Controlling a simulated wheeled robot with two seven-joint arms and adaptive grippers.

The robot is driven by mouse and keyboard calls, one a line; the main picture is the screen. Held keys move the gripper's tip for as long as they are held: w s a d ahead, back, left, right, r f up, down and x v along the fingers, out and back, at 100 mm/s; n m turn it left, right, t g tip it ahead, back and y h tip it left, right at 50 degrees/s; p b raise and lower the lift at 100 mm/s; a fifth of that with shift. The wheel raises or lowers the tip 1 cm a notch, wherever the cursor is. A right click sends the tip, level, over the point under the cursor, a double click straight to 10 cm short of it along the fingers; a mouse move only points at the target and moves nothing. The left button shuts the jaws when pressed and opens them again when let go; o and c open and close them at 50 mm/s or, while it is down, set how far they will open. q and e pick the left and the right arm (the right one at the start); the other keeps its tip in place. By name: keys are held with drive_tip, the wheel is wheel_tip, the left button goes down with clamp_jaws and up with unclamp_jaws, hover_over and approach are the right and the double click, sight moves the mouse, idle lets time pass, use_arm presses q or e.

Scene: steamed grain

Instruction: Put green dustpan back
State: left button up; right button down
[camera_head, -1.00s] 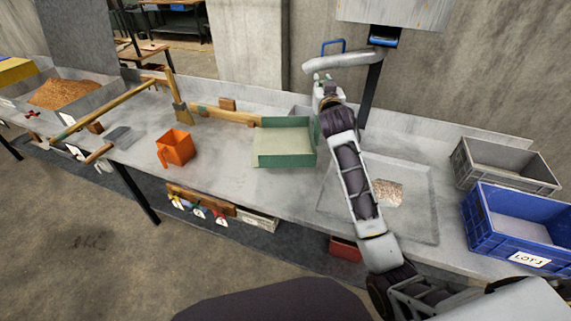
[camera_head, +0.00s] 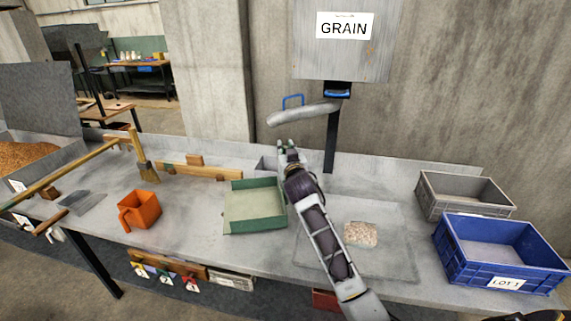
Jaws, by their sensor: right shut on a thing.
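The green dustpan (camera_head: 256,206) sits on the grey bench, left of my right arm, with its pale floor facing up. Its right side lies against my forearm in the picture. My right gripper (camera_head: 288,145) shows at the far end of that arm, beyond the dustpan's back right corner. It is shut; its grip is largely hidden, and the dustpan is the nearest task thing.
An orange scoop cup (camera_head: 139,210) and a wooden bar (camera_head: 200,170) are left of the dustpan.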

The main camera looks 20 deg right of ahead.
drive_tip(key=shift+f+b, duration=0.5)
drive_tip(key=shift+f, duration=2.05)
drive_tip(key=c, duration=1.6)
unclamp_jaws()
use_arm(q)
drive_tip(key=shift+w+d+r, duration=0.3)
drive_tip(key=shift+w+r, duration=0.2)
drive_tip(key=shift+w, duration=0.3)
use_arm(e)
drive_tip(key=o, duration=0.3)
use_arm(q)
drive_tip(key=shift+d, duration=0.15)
